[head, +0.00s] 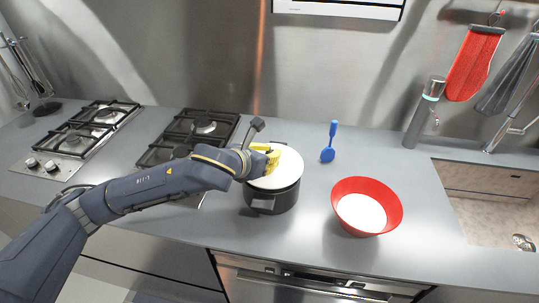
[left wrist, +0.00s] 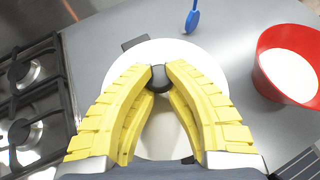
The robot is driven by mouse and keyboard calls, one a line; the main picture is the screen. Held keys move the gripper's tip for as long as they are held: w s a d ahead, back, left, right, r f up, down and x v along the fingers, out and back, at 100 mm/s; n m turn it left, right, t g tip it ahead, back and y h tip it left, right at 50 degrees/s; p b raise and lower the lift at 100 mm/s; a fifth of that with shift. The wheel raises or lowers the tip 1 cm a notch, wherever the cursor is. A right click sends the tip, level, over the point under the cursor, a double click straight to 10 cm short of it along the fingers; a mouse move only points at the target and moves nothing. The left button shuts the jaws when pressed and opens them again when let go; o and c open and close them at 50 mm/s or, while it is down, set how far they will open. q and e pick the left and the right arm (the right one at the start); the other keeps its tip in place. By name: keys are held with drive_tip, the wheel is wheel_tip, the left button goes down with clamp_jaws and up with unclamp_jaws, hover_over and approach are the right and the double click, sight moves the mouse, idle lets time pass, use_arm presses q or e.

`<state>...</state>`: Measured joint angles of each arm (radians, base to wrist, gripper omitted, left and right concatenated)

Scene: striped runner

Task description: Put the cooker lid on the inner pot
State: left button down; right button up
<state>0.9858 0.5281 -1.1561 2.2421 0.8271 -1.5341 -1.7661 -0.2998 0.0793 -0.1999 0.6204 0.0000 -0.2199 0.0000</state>
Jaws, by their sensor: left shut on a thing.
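The cooker lid (head: 291,170) is white and round with a dark knob (left wrist: 158,79) in its middle. In the head view it lies over the top of the dark inner pot (head: 275,199), which stands on the counter; whether it is fully seated I cannot tell. My left gripper (head: 270,160) is above the lid, and in the left wrist view its yellow fingers (left wrist: 158,78) are shut on the knob. The lid (left wrist: 180,52) hides the pot's inside, and one dark pot handle (left wrist: 134,43) shows past its edge. My right gripper is in neither view.
A red bowl with white contents (head: 388,192) stands right of the pot. A blue utensil (head: 329,144) is behind them. Gas hobs (head: 203,127) lie to the left, and a sink (head: 490,185) is at the far right. The counter between bowl and sink is clear.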

use_arm(q)
drive_tip(key=shift+f, duration=0.6)
drive_tip(key=c, duration=1.5)
unclamp_jaws()
drive_tip(key=shift+o, duration=0.2)
drive_tip(key=shift+r, duration=0.1)
